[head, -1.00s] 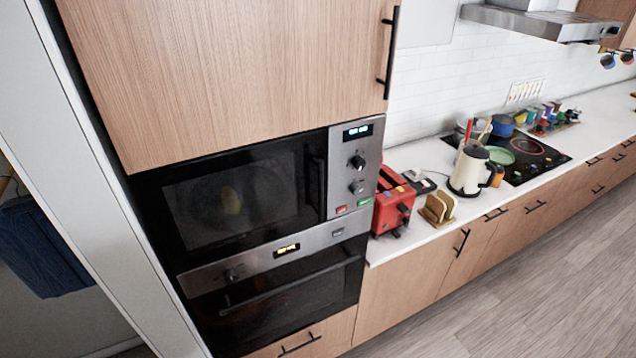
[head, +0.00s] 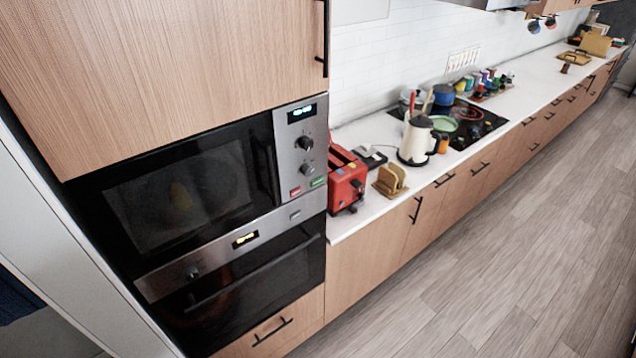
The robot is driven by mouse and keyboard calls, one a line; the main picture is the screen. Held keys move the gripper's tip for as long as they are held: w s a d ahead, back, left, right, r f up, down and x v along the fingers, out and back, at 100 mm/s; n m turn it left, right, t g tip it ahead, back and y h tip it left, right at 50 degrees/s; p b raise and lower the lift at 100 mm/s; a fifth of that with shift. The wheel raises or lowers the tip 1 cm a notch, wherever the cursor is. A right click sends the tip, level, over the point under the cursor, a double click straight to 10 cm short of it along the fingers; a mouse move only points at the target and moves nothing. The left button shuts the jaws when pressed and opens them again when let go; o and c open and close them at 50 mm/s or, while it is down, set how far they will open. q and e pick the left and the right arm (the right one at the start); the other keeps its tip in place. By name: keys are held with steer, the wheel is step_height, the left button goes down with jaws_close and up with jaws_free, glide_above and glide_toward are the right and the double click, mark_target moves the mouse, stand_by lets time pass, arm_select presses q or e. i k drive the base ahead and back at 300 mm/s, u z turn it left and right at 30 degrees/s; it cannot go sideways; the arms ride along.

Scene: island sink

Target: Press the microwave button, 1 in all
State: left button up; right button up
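The microwave (head: 180,195) is built into a tall wooden cabinet at the left of the head view, and its dark glass door is shut. Its steel control panel (head: 298,150) is on the right side, with a lit blue display and two round knobs. At the panel's bottom are a red button (head: 296,192) and a green button (head: 318,182). Neither of my grippers is in view.
An oven (head: 250,286) sits below the microwave. To the right, a white counter holds a red toaster (head: 346,180), a toast rack (head: 391,181), a white kettle (head: 416,140) and a cooktop (head: 470,126) with pots. The wooden floor (head: 530,240) in front is clear.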

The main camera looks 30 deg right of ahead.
mark_target(320, 180)
steer(key=k, duration=0.65)
steer(key=z, duration=0.8)
steer(key=i, duration=1.2)
steer(key=u, duration=0.3)
